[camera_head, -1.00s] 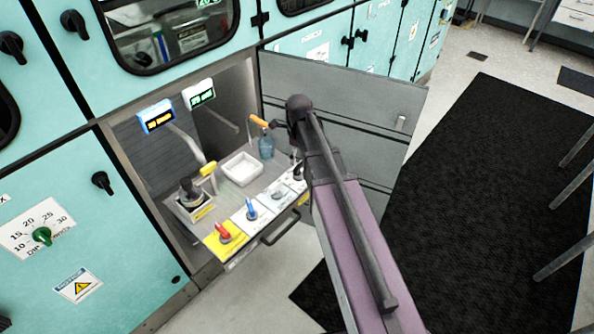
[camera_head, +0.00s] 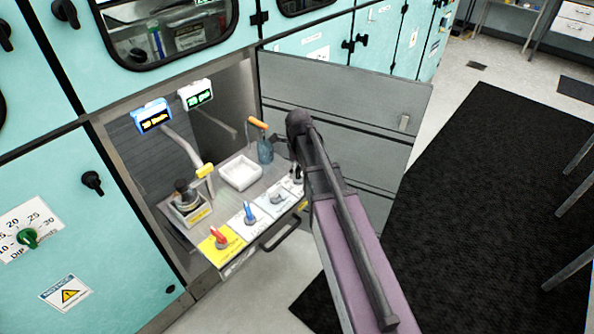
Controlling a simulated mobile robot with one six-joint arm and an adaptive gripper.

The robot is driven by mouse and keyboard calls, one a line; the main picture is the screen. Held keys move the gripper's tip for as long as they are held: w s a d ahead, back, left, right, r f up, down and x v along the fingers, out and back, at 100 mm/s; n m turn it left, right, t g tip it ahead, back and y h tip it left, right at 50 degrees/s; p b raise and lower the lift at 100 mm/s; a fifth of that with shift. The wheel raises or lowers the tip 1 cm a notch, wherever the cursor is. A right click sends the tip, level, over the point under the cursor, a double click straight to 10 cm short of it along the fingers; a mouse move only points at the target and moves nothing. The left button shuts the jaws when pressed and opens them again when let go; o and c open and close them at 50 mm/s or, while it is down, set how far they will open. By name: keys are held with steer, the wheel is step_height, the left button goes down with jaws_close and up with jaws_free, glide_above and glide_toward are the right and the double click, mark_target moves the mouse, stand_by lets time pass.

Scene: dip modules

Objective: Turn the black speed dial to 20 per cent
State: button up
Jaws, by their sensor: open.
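The black speed dial (camera_head: 297,177) is at the right end of the row of knobs on the pulled-out panel, on a pale label, partly covered by my arm. Its scale and pointer are too small to read. My gripper (camera_head: 294,160) is just above and beside this dial, mostly hidden behind my dark wrist. Its jaws are open; whether they touch or straddle the dial cannot be told.
An open grey door (camera_head: 372,100) borders the right.

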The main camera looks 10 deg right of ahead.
steer(key=c, duration=1)
steer(key=shift+o, duration=0.2)
steer(key=shift+a, duration=0.25)
steer(key=shift+d, duration=0.15)
